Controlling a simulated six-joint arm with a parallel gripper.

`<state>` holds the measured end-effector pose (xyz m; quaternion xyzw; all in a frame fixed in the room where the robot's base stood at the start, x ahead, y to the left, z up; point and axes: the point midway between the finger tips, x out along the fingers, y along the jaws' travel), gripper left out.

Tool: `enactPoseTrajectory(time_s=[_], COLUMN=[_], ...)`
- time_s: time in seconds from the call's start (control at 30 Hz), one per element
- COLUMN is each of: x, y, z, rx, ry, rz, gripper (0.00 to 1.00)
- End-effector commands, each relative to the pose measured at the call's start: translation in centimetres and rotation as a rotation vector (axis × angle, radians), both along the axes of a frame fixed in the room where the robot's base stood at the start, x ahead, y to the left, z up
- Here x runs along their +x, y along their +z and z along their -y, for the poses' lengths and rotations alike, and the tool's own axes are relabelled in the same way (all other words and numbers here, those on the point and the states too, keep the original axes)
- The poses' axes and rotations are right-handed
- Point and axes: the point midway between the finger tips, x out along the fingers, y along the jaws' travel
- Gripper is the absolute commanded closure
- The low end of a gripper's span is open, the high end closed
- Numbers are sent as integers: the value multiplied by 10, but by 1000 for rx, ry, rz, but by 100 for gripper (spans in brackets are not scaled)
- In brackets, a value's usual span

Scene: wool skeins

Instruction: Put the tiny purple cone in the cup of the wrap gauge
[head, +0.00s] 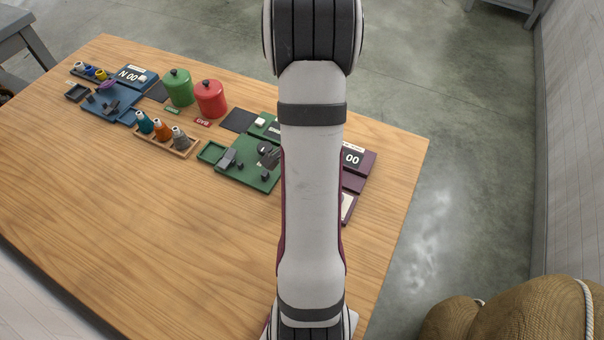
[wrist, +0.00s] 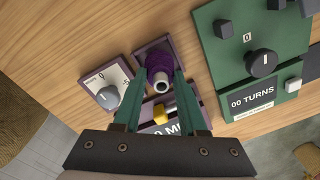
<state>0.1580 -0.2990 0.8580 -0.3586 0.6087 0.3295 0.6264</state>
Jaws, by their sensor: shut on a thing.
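In the wrist view the tiny purple cone (wrist: 155,65), with a pale open tube end toward the camera, is between the green fingers of my gripper (wrist: 160,78), which is shut on it. Behind it is a small square maroon cup (wrist: 141,53) beside the maroon gauge (wrist: 186,104). The cone overlaps the cup in this view; I cannot tell whether it is inside or above it. The gauge carries a grey dial on a white panel, a yellow knob (wrist: 160,112) and a partly covered display. In the head view my arm hides the gripper, the cone and much of the maroon gauge (head: 367,165).
A green device (wrist: 222,79) with a black dial stands close to the right in the wrist view. In the head view, a rack of cones (head: 179,151), green (head: 178,88) and red (head: 210,98) canisters and a blue device (head: 101,106) lie further left. The near table is clear.

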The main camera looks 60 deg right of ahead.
Motion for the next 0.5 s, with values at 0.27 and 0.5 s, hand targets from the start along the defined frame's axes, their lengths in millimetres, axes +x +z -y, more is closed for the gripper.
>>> enactPoseTrajectory(time_s=[0.27, 0.5], x=[0, 0], y=[-1, -3], z=[0, 0], rx=[0, 0], ry=[0, 0], rz=[0, 0], gripper=[100, 100])
